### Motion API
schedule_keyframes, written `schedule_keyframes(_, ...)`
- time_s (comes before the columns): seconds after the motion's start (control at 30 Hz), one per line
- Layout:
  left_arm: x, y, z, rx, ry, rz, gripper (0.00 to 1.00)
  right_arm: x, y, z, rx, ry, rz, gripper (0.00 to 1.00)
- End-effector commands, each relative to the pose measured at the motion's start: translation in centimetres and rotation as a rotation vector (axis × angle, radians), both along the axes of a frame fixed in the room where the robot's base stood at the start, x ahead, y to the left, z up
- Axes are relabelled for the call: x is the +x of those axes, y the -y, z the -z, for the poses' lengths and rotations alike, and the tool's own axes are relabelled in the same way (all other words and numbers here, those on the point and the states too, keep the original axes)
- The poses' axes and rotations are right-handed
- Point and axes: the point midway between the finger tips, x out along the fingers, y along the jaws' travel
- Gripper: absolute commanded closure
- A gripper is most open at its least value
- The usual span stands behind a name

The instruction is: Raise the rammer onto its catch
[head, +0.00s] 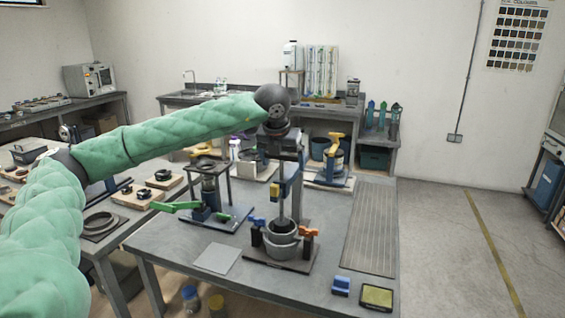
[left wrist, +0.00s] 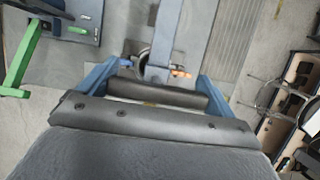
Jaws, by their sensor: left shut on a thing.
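The rammer stand is on the grey bench in the head view, with a blue-grey column (head: 296,187) and a thin rammer rod (head: 282,203) running down to a round grey mould (head: 281,238). A small yellow piece (head: 275,190) sits on the stand partway up. A blue clamp (head: 257,221) and an orange clamp (head: 309,232) flank the mould. My left gripper (head: 282,140) is at the stand's top. In the left wrist view it is shut on a dark bar, the rammer handle (left wrist: 157,96), between its blue fingers. The rammer's lower end is hidden in the mould.
A green-levered press (head: 208,197) stands left of the rammer stand, and a yellow-topped device (head: 332,160) stands behind it. A grey plate (head: 216,258), a blue block (head: 341,285) and a yellow-topped box (head: 376,297) lie near the front edge. The ribbed mat (head: 370,230) at right is clear.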

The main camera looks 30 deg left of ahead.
Motion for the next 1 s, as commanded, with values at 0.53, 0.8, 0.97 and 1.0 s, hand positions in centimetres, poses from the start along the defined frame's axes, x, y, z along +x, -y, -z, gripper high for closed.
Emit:
schedule_keyframes(0.53, 0.1, -0.1, -8.8, -0.001, 0.008, -0.002, 0.50, -0.1, 0.0, -0.3, 0.001, -0.001, 0.001, 0.64)
schedule_keyframes(0.8, 0.1, -0.1, -9.0, -0.002, 0.011, -0.003, 0.00, -0.1, 0.0, -0.1, 0.000, -0.004, 0.001, 0.64)
schedule_keyframes(0.97, 0.1, -0.1, -8.8, -0.001, 0.008, -0.002, 0.00, 0.0, 0.0, -0.4, 0.002, 0.003, 0.001, 0.64)
schedule_keyframes(1.0, 0.1, -0.1, -8.8, -0.001, 0.007, -0.001, 0.00, 0.0, 0.0, -0.5, 0.002, 0.004, 0.001, 0.64)
